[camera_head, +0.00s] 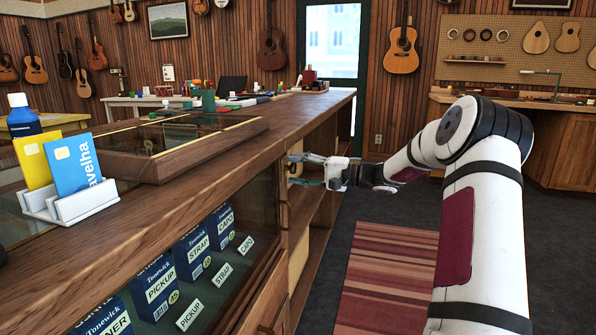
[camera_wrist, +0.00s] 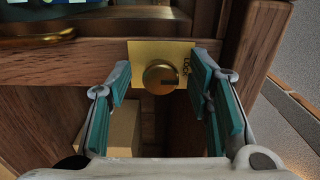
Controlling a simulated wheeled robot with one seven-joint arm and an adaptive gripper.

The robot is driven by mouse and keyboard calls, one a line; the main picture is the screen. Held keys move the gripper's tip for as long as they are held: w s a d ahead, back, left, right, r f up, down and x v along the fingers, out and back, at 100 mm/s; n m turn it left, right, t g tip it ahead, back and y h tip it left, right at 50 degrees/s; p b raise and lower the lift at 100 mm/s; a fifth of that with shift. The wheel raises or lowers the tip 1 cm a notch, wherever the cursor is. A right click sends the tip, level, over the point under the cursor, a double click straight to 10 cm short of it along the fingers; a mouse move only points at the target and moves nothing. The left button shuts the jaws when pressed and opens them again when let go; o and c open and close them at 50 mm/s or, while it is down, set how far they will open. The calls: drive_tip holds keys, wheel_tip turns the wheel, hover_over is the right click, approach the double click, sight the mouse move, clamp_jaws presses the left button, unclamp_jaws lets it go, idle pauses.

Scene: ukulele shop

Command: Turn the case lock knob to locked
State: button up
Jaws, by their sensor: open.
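The case lock knob (camera_wrist: 160,77) is a round brass knob on a square brass plate (camera_wrist: 145,50), seen in the wrist view on the wooden front of the counter. A dark slot on the knob points to the right. My gripper (camera_wrist: 161,88) is open, with one teal-padded finger on each side of the knob and space between pads and knob. In the head view my gripper (camera_head: 307,171) is at the counter's end, where the knob is mostly hidden.
The wooden counter (camera_head: 190,190) runs along the left, with a glass front showing boxes (camera_head: 162,290). Open shelves (camera_head: 325,150) lie beyond my gripper. A card holder (camera_head: 70,208) stands on the counter top. The floor by the striped rug (camera_head: 390,270) is clear.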

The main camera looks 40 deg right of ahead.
drive_tip(key=v, duration=1.2)
drive_tip(key=shift+d, duration=0.1)
